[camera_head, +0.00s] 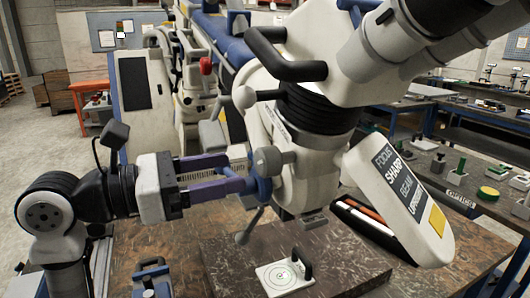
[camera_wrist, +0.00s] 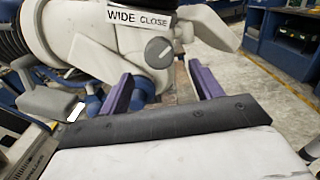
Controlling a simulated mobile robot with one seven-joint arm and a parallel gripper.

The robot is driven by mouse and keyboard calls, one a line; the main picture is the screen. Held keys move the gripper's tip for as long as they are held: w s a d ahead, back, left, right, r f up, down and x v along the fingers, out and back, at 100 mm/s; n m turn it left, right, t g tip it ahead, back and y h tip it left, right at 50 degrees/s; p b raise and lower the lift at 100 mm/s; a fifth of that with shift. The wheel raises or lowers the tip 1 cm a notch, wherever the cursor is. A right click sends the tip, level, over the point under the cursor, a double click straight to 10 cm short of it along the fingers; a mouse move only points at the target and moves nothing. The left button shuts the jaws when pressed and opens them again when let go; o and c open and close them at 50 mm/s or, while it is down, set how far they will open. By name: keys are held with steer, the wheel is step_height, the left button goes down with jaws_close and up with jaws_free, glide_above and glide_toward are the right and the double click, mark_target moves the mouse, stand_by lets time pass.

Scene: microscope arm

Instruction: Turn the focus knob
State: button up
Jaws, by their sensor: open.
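The microscope (camera_head: 355,75) has a large white body on a blue arm. A grey round knob (camera_head: 268,160) stands out from its left side; it also shows in the wrist view (camera_wrist: 158,52), under a "WIDE CLOSE" label. Beside and below it is a blue round part (camera_head: 262,187) with a grey lever (camera_head: 247,228). I cannot tell for sure which is the focus knob. My gripper (camera_head: 240,174) has purple fingers, is open, and reaches toward these parts from the left. In the wrist view, the grey knob appears between and beyond the fingers (camera_wrist: 160,78). Contact cannot be told.
A white plate (camera_head: 268,280) with a round target and a dark handle lies on the dark slab (camera_head: 225,268) below. A white panel (camera_head: 400,200) with printed words hangs at the right. Benches (camera_head: 460,165) with small items stand behind.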

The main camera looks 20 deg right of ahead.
mark_target(258, 165)
steer(key=d+p, duration=0.2)
steer(key=d, duration=0.6)
steer(key=shift+w, duration=0.15)
steer(key=shift+c, duration=0.4)
steer(key=c, duration=0.9)
steer(key=shift+a+f+m+b, duration=0.1)
steer(key=shift+f+m+b, duration=0.15)
steer(key=shift+m+b, duration=0.5)
steer(key=shift+r+b, duration=0.25)
steer(key=shift+b, duration=0.2)
steer(key=o, duration=1)
